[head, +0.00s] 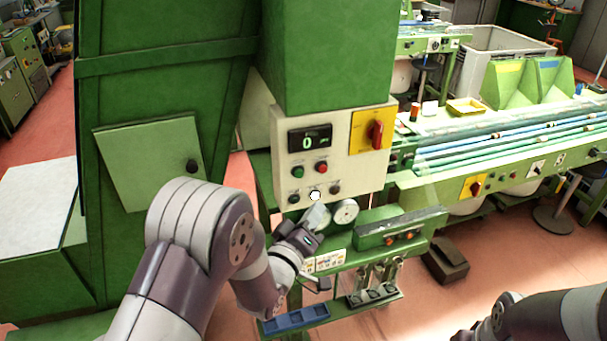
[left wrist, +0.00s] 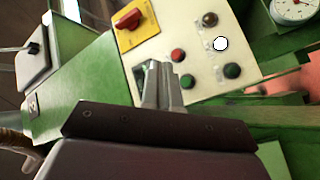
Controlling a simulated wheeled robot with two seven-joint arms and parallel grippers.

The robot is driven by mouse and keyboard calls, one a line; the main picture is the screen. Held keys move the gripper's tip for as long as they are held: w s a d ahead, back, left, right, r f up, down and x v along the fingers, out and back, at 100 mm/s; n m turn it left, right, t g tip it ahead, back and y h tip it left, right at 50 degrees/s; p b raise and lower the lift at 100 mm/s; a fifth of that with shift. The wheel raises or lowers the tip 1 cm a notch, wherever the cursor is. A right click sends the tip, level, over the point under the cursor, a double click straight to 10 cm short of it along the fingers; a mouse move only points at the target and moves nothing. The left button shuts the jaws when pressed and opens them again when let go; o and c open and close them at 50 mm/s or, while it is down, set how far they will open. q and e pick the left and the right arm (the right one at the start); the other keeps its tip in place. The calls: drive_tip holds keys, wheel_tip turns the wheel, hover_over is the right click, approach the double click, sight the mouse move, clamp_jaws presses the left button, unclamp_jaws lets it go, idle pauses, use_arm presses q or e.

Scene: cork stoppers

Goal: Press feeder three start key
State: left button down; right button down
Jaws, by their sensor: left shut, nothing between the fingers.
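The cream control panel (head: 352,165) stands upright under a green housing. It carries a display reading 0 (head: 309,139), a green button (head: 298,171) and a red button (head: 321,167). Below them sit a dark button (head: 294,198), a bright white button (head: 315,195) and another dark button (head: 335,188). The labels are too small to read, so I cannot tell which is feeder three's start key. My left gripper (head: 318,214) is shut and empty, just below the white button in the head view. In the left wrist view its fingers (left wrist: 164,82) partly cover the display, and the white button (left wrist: 220,43) is clear of them.
A red rotary switch (head: 377,133) on a yellow plate is at the panel's upper right. A round gauge (head: 345,211) sits just below the panel. A blue tray (head: 296,318) lies lower down. My right arm shows at bottom right.

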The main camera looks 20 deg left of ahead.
sight(299, 174)
use_arm(q)
drive_tip(key=w+a, duration=0.4)
drive_tip(key=w, duration=0.3)
drive_tip(key=shift+w+a+b, duration=0.3)
drive_tip(key=shift+a+b, duration=0.1)
drive_tip(key=shift+f, duration=0.1)
idle(0.4)
idle(1.6)
drive_tip(key=shift+w+a, duration=0.25)
drive_tip(key=shift+w, duration=0.1)
drive_tip(key=shift+w+a+b, duration=0.25)
drive_tip(key=shift+w+b, duration=0.05)
drive_tip(key=shift+b, duration=0.05)
idle(0.6)
drive_tip(key=shift+d, duration=0.1)
drive_tip(key=shift+s+d, duration=0.4)
drive_tip(key=shift+s, duration=0.3)
